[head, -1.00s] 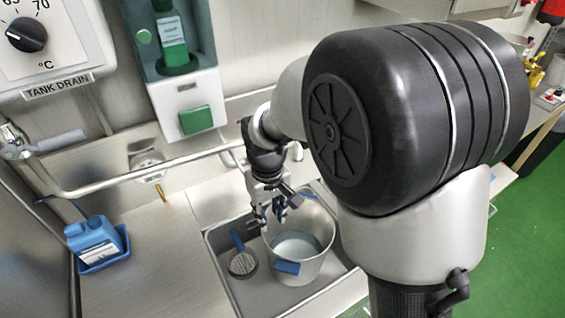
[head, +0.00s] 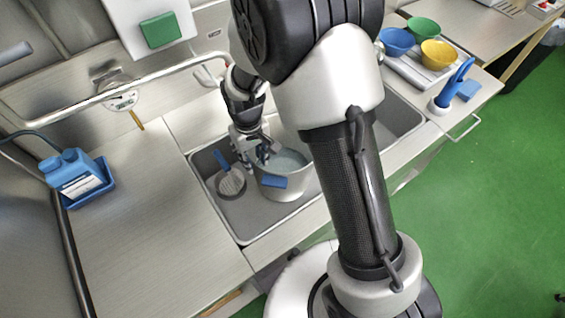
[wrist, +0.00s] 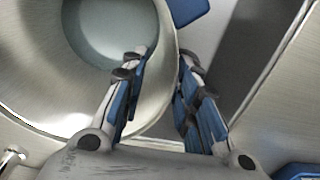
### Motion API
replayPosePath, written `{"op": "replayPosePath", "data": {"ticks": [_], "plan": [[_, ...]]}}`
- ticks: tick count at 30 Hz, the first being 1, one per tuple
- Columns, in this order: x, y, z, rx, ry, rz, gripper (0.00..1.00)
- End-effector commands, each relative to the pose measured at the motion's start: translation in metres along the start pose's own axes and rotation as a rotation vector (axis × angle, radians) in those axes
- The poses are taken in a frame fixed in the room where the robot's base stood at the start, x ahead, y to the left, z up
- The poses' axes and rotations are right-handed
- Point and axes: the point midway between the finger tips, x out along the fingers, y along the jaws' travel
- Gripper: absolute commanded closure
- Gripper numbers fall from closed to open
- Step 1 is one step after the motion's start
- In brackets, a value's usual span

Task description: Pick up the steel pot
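The steel pot (head: 297,182) stands in the sink, with pale liquid inside and a blue grip on its near side. It fills the left of the wrist view (wrist: 30,90). My gripper (head: 262,152) points down at the pot's rim on its back left side. In the wrist view my gripper (wrist: 164,58) has its fingers apart, with the rim running between them. The left finger is over the inside of the pot and the right finger is outside the wall. I see a gap between the fingers; firm contact does not show. My arm hides part of the pot's right side.
A blue jug (head: 75,175) sits in a blue tray on the left counter. Blue, green and yellow bowls (head: 437,54) stand at the upper right. A rail (head: 130,83) runs behind the sink.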

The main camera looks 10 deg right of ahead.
Motion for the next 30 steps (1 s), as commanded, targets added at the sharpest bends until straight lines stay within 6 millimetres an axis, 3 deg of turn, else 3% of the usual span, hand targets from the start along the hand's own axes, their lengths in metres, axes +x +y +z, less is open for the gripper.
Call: {"op": "replayPosePath", "data": {"ticks": [10,17,30], "plan": [[0.048,-0.001,0.001,0.0,-0.002,0.0,0.72],[0.048,-0.001,0.0,0.0,0.0,0.0,0.72],[0.048,-0.001,0.0,0.0,-0.001,0.0,1.0]]}}
